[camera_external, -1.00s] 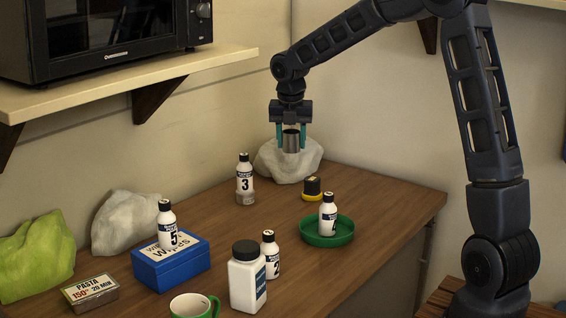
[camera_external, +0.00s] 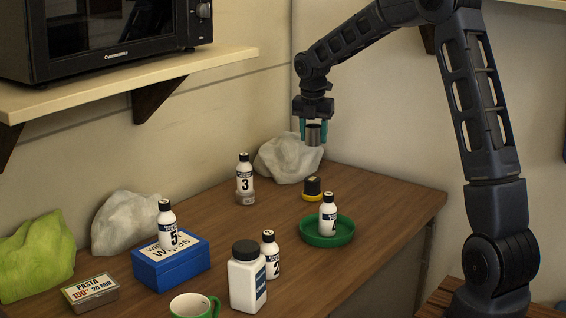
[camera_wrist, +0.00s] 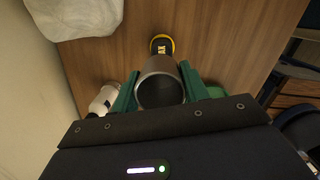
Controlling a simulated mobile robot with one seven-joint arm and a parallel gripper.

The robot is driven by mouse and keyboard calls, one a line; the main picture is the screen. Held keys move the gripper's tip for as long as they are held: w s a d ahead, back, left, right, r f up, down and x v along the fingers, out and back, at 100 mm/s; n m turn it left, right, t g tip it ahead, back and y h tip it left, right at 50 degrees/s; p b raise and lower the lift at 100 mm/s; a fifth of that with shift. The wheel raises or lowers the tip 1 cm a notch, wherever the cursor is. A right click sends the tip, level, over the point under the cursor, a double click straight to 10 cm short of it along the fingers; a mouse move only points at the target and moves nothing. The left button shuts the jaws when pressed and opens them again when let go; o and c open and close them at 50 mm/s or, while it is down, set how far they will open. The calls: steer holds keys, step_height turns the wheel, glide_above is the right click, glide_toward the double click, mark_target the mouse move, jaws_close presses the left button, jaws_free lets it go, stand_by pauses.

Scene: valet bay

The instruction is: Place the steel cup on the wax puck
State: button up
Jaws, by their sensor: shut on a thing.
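My gripper (camera_external: 314,133) has its green fingers shut on the steel cup (camera_external: 314,135) and holds it upright in the air above the table's far end. In the wrist view the cup (camera_wrist: 160,84) shows its open mouth between the fingers. The wax puck, a black puck with a yellow base (camera_external: 312,190), sits on the table below and slightly left of the cup in the outside view. In the wrist view the puck (camera_wrist: 162,44) shows just beyond the cup's rim, partly hidden by it. Nothing is seen on the puck.
A green tray (camera_external: 344,237) holding a bottle stands in front of the puck. A bottle marked 3 (camera_external: 244,178) stands to the left on a grey base. A grey cloth (camera_external: 290,160) lies behind. More bottles, a blue wipes box (camera_external: 186,272) and a mug (camera_external: 192,306) stand nearer.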

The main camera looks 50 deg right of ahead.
mark_target(313, 178)
step_height(313, 178, down, 11)
steer(key=shift+r, duration=0.2)
stand_by(0.3)
steer(key=o, duration=1)
steer(key=shift+f, duration=0.1)
